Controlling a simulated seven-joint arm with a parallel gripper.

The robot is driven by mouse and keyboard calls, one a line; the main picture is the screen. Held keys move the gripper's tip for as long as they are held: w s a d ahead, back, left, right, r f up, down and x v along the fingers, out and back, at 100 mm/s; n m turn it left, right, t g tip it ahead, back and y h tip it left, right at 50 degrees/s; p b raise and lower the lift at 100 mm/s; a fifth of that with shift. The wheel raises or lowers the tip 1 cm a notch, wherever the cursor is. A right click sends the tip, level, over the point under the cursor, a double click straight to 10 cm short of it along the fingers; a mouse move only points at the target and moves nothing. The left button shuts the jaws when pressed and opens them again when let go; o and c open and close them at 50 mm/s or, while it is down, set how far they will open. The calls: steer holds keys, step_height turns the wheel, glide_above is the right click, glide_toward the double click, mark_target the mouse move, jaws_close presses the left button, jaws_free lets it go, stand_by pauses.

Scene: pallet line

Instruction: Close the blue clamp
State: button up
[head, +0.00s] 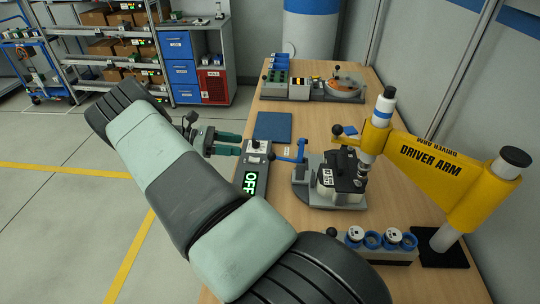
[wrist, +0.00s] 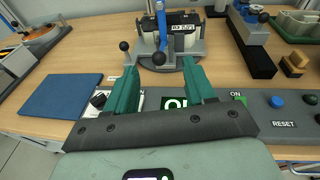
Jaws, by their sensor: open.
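The blue clamp (head: 290,158) is on a round grey fixture (head: 300,185) on the wooden bench. Its arm sticks out to the left in the head view, ending in a dark ball knob. In the wrist view the blue clamp (wrist: 161,28) is straight ahead, with its dark knob just beyond the fingertips. A black and white block sits in the fixture behind it. My gripper (head: 241,145) is open and empty, left of the clamp and apart from it. In the wrist view its green fingers (wrist: 160,68) point at the clamp, the knob appearing between them.
A control panel (head: 256,170) with a lit display and buttons lies under my gripper. A blue mat (head: 273,127) is beside it. The yellow driver arm (head: 425,165) stands right of the fixture. A rack of blue-ringed parts (head: 375,250) is at the near side.

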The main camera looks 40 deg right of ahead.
steer(key=n+h, duration=0.2)
glide_toward(272, 156)
steer(key=shift+w+f, duration=0.55)
steer(key=shift+w, duration=0.2)
steer(key=shift+s+f, duration=0.1)
steer(key=shift+f, duration=0.05)
steer(key=x, duration=1)
steer(key=shift+s+d+r, duration=0.2)
steer(key=shift+d+r, duration=0.05)
steer(key=shift+d, duration=0.1)
steer(key=shift+c, duration=0.3)
jaws_close()
